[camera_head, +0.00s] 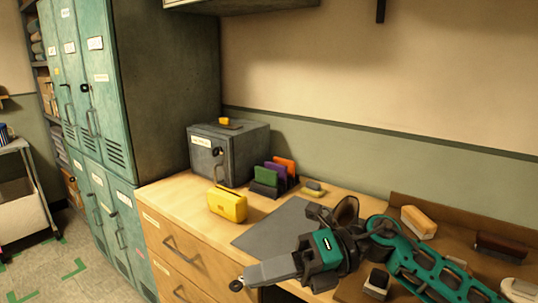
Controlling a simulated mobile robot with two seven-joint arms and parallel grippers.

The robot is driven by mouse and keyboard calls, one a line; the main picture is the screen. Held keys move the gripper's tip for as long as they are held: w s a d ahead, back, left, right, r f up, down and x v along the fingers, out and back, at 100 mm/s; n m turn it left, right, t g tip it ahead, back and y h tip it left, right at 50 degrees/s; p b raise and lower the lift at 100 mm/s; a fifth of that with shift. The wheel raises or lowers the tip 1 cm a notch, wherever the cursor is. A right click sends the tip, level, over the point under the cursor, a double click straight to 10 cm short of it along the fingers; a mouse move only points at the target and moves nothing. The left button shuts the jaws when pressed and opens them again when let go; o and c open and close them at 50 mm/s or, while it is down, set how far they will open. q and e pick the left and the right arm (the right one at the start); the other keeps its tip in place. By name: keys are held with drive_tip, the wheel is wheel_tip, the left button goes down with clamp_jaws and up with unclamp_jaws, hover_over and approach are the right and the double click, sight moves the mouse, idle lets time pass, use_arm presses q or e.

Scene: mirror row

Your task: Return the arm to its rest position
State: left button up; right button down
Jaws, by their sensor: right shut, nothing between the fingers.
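My right arm reaches in from the lower right, with teal and dark links. Its gripper (240,283) points left, above the front edge of the wooden counter (168,190). The fingers are together with nothing seen between them. The gripper is apart from the yellow box (227,206), which stands behind and to its left. The arm hides part of the dark grey mat (277,228) and of the counter's right side. My left gripper is not in view.
A grey safe (204,161) stands at the back, beside a rack of coloured slabs (268,178). Several brush-like blocks, one of them tan (418,222), lie on a brown surface at right, close to my arm. Teal lockers (98,88) stand left.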

drive_tip(key=w+d+f+m+t+h, duration=0.1)
drive_tip(key=d+f+m+t+h, duration=0.15)
drive_tip(key=f+m+t, duration=0.6)
drive_tip(key=w+d+f+m+t+h, duration=0.15)
drive_tip(key=d+m+t, duration=0.35)
drive_tip(key=m, duration=0.8)
drive_tip(key=d+f+m+t+h, duration=0.3)
drive_tip(key=f+m+t, duration=0.2)
drive_tip(key=m+t, duration=0.45)
drive_tip(key=s+d+f+m+g+h, duration=0.3)
drive_tip(key=s+d+f+m+g, duration=0.1)
drive_tip(key=f, duration=0.4)
drive_tip(key=s+d+f+m+g+h, duration=0.4)
drive_tip(key=s+f+m, duration=0.2)
drive_tip(key=s+f, duration=0.2)
drive_tip(key=shift+s+f+m, duration=0.25)
drive_tip(key=shift+s+m, duration=0.05)
drive_tip(key=shift+s, duration=0.35)
